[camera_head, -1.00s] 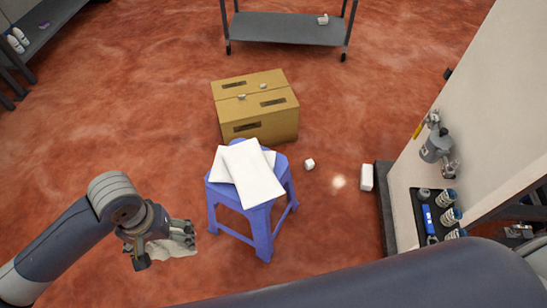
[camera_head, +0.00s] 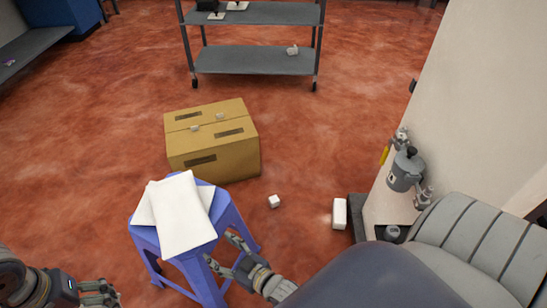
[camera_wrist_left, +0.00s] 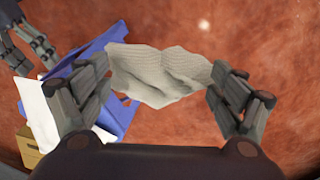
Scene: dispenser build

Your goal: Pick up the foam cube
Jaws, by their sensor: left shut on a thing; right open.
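A small white cube (camera_head: 274,201), which looks like the foam cube, lies on the red floor right of the blue stool and in front of the cardboard box. My right gripper (camera_head: 221,250) is open and empty beside the stool's right side, left of and nearer than the cube. It also shows at the upper left of the left wrist view (camera_wrist_left: 32,50). My left gripper (camera_head: 100,293) is at the lower left of the head view. The left wrist view shows it shut on a crumpled grey-white cloth (camera_wrist_left: 155,75).
The blue stool (camera_head: 228,217) carries white flat sheets (camera_head: 184,213). The closed cardboard box (camera_head: 215,150) has small bits on top. A taller white block (camera_head: 340,213) stands by the wall. A grey shelf (camera_head: 255,61) stands behind. Floor around the cube is clear.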

